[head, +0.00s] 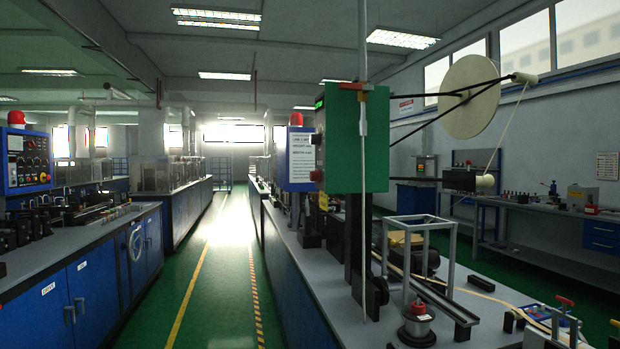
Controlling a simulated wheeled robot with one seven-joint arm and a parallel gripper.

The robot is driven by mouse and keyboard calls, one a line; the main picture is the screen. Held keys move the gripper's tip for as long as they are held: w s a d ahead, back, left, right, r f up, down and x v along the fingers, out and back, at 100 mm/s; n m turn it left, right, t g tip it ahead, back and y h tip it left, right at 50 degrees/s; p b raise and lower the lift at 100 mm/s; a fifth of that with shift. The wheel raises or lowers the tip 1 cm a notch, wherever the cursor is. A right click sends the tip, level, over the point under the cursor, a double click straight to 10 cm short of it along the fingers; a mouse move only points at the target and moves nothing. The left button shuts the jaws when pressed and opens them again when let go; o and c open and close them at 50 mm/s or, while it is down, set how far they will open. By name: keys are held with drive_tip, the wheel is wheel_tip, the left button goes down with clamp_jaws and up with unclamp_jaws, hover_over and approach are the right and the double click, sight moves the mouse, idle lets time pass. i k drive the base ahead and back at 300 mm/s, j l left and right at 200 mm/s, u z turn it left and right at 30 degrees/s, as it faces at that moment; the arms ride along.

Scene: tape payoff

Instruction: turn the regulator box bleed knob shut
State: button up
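A green box (376,140) is mounted on a dark post above the right-hand bench and looks most like the regulator box, but I read no label naming it. Its narrow left face is dark, with a small lit green display near the top. A small dark-red knob (316,176) sticks out low on that left side. I cannot tell whether it is the bleed knob or how far it is turned. A pale vertical tube (364,220) runs in front of the green box, with an orange-red fitting at its top edge. My gripper is not in view.
A tape reel (469,97) hangs on black arms right of the box. A blue box with a notice (302,158) and red lamp stands behind. The right bench (345,320) carries a metal frame and fixtures. Between the benches, a green aisle (215,290) is clear.

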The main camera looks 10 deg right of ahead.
sight(315, 176)
drive_tip(key=j, duration=0.5)
drive_tip(key=i+j, duration=0.1)
drive_tip(key=j, duration=0.4)
drive_tip(key=i+j, duration=0.4)
drive_tip(key=j, duration=0.15)
drive_tip(key=i+j+z, duration=0.1)
drive_tip(key=i+j, duration=0.35)
drive_tip(key=j, duration=0.15)
